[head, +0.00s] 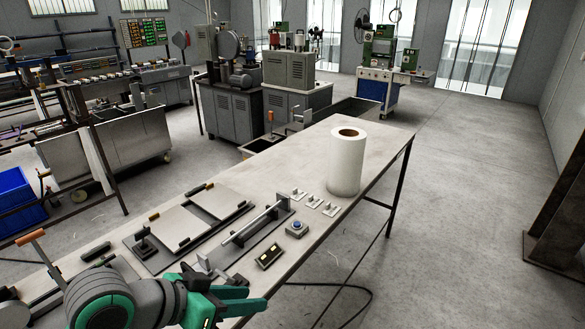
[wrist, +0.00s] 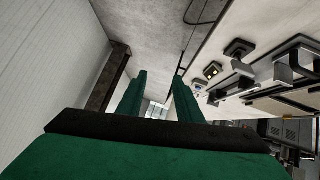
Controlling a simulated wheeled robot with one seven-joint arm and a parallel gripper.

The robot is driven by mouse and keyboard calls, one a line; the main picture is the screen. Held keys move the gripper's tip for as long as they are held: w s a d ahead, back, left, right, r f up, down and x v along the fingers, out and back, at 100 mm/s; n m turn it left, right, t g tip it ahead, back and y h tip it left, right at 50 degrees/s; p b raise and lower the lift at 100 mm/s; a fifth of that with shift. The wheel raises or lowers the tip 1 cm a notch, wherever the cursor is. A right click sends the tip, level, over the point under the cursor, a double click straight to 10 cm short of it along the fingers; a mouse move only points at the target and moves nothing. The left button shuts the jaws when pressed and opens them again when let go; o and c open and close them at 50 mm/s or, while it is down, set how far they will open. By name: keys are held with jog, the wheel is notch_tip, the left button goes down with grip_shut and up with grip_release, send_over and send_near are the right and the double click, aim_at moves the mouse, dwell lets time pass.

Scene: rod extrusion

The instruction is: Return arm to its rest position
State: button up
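My gripper (head: 258,298) is at the lower edge of the head view, in front of the near side of the workbench (head: 385,140). Its green fingers point to the right. In the wrist view my gripper (wrist: 158,84) shows two green fingers standing apart with nothing between them. It is open and empty. The grey and green links of my arm fill the lower left of the head view and hide part of the bench.
The bench holds a white roll (head: 346,165), a metal rod fixture (head: 255,222), a blue-button box (head: 297,229), a small display box (head: 269,256) and flat plates (head: 186,226). A black cable (head: 340,286) lies on the floor. Open floor (head: 470,200) is at right.

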jog(key=w+d+n+t+h, duration=0.3)
jog(key=w+d+n+t, duration=0.3)
jog(key=w+d+t, duration=0.3)
jog(key=s+d+f+n+t+y, duration=0.1)
jog(key=s+f+n+y, duration=0.25)
jog(key=f, duration=0.45)
jog(key=s+d+f+n+t+y, duration=0.1)
jog(key=s+f+n+t+y, duration=0.15)
jog(key=f+n+y, duration=0.35)
jog(key=s+f+m+g+y, duration=0.2)
jog(key=s+f+g+y, duration=0.1)
jog(key=s+f, duration=1)
jog(key=s+a+r+m+h, duration=0.1)
jog(key=s+m, duration=0.2)
jog(key=s, duration=0.5)
jog(key=s+r+m, duration=0.1)
jog(key=s+m, duration=0.2)
jog(key=s, duration=0.6)
jog(key=shift+a+r+m+h, duration=0.25)
jog(key=shift+a+m+h, duration=0.1)
jog(key=shift+a, duration=0.05)
